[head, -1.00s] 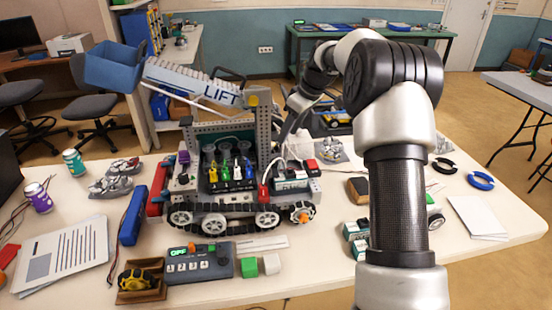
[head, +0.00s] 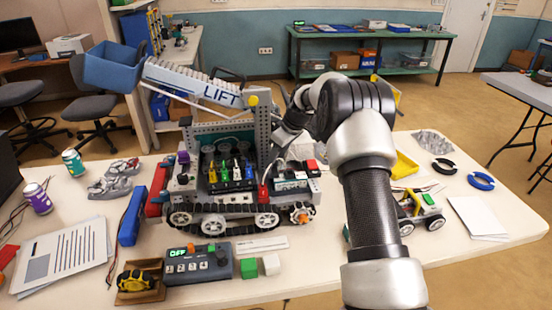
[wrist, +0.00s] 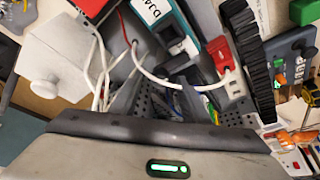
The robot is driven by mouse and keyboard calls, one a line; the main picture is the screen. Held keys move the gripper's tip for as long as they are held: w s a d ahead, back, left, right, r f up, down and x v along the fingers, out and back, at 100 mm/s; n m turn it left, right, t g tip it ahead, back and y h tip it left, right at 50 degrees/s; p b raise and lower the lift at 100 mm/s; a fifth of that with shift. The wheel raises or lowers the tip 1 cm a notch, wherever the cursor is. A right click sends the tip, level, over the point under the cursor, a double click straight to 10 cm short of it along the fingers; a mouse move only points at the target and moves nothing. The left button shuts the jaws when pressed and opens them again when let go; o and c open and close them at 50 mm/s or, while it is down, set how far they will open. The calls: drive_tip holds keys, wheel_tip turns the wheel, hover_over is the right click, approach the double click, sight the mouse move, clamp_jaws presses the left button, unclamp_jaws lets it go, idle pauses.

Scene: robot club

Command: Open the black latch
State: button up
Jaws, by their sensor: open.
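The tracked robot model (head: 215,200) stands on the white table, with a raised grey arm marked LIFT (head: 195,85). A black loop-shaped piece (head: 228,75) sits on top of that arm. I cannot tell whether it is the black latch, and no other part is clearly a latch. My gripper (head: 281,122) is open beside the right rear of the model, partly hidden by my own arm. The wrist view looks down on the model's teal module (wrist: 172,25), red connector (wrist: 229,80), white cables (wrist: 105,75) and black track (wrist: 252,55).
A control box (head: 198,263) with a green display stands in front of the model. A blue bar (head: 132,215) lies at its left. A small wheeled vehicle (head: 420,215) and a yellow tray (head: 404,165) are right of my arm. Papers (head: 478,217) lie at the table's right.

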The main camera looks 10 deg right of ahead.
drive_tip(key=c, duration=1.1)
drive_tip(key=shift+o, duration=0.2)
drive_tip(key=shift+m, duration=0.3)
drive_tip(key=m+h+b, duration=0.1)
drive_tip(key=m, duration=0.1)
drive_tip(key=shift+s+a+m+t, duration=0.1)
drive_tip(key=shift+a+m+t, duration=0.05)
drive_tip(key=shift+m+t, duration=0.25)
drive_tip(key=m, duration=0.2)
drive_tip(key=m+h, duration=0.2)
drive_tip(key=m, duration=0.1)
drive_tip(key=shift+a+m+t, duration=0.25)
drive_tip(key=shift+m+t, duration=0.05)
drive_tip(key=m+h+p, duration=0.1)
drive_tip(key=m+h, duration=0.1)
drive_tip(key=m, duration=0.2)
drive_tip(key=shift+a, duration=0.15)
drive_tip(key=shift+a+m+g+h+p, duration=0.1)
drive_tip(key=shift+m+g+h+p, duration=0.25)
drive_tip(key=shift+m, duration=0.85)
drive_tip(key=shift+a+m+g+h+p, duration=0.1)
drive_tip(key=shift+m+g+h+p, duration=0.2)
drive_tip(key=shift+m, duration=0.9)
